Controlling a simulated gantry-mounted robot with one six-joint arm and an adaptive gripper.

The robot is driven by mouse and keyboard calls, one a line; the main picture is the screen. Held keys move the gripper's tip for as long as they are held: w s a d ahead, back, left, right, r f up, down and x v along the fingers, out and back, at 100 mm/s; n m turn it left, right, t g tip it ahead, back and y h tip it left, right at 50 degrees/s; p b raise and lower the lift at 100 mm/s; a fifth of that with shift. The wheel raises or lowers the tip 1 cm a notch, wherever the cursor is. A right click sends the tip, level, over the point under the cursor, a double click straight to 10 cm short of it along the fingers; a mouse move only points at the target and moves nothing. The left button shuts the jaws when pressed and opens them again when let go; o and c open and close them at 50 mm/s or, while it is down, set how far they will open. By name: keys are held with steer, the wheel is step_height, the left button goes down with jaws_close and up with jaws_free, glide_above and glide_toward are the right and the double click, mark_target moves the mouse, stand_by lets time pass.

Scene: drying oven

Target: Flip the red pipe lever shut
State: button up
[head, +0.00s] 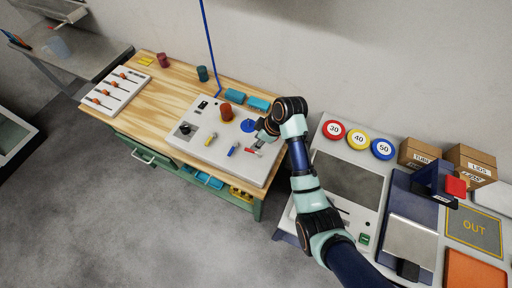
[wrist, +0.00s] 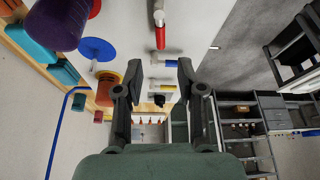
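The red pipe lever (head: 254,152) is at the right end of a row of levers on the white panel (head: 200,160), close to my gripper in the head view. In the wrist view the red lever (wrist: 160,37) points down the picture, while the blue lever (wrist: 171,63) and the yellow lever (wrist: 168,87) lie crosswise. My gripper (wrist: 160,64) is open and empty. Its fingers spread to either side of the lever row, and the red lever shows above the fingertips in the wrist picture. I see no contact with it.
A red knob (head: 226,112) and a blue disc (head: 248,126) stand on the panel's back part. A black dial (head: 185,129) is at its left. Teal blocks (head: 258,103) lie behind on the wooden bench (head: 160,80). A second table with a scale and boxes (head: 418,152) is at the right.

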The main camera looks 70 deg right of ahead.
steer(key=b+x, duration=0.1)
steer(key=x, duration=0.6)
steer(key=shift+w+f, duration=0.1)
steer(key=shift+f, duration=0.15)
steer(key=shift+c, duration=0.3)
jaws_close()
